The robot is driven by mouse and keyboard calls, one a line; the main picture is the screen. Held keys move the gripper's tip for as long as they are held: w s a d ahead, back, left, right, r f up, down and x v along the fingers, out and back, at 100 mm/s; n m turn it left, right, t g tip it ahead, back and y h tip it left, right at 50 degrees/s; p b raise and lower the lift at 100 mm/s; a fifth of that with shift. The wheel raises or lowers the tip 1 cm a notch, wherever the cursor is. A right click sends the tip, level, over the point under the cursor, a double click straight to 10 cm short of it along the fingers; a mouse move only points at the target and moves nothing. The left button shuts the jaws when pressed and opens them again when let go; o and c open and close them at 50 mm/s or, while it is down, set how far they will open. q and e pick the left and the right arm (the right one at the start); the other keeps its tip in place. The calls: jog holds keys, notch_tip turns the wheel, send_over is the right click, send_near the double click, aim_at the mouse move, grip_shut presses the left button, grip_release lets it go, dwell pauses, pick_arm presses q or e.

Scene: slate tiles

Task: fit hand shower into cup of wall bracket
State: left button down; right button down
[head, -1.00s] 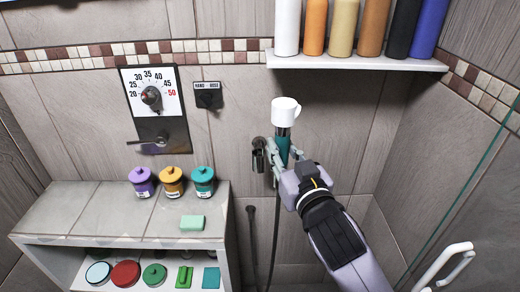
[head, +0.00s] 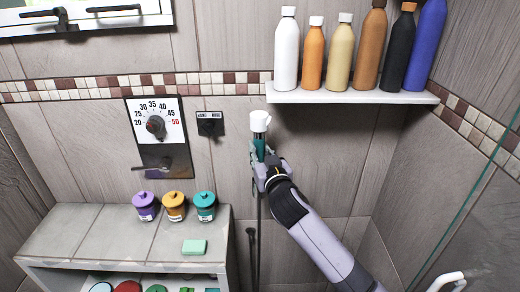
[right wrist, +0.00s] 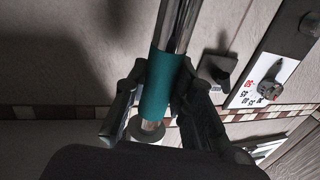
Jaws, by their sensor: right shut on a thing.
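The hand shower (head: 260,122) has a white head on top, a teal grip and a chrome stem, and stands roughly upright near the back wall. My right gripper (head: 259,160) is shut around its teal grip. In the right wrist view, the fingers (right wrist: 158,95) close on the teal sleeve (right wrist: 160,85), with chrome stem running above it in the picture. The wall bracket is hidden in the head view, apparently behind my right gripper, so I cannot tell how the stem's lower end stands to its cup. My left gripper is not in view.
A shelf (head: 350,97) with several bottles (head: 341,55) hangs above and right of the hand shower. A bench (head: 85,232) with three jars and a green soap (head: 194,246) is at left. A thermostat dial (head: 155,127) and hand/hose switch (head: 210,123) are on the wall.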

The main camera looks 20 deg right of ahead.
jog(key=shift+f, duration=0.55)
jog(key=shift+f, duration=0.1)
jog(key=shift+f+b, duration=0.4)
jog(key=c, duration=1.4)
grip_release()
jog(key=shift+o, duration=0.2)
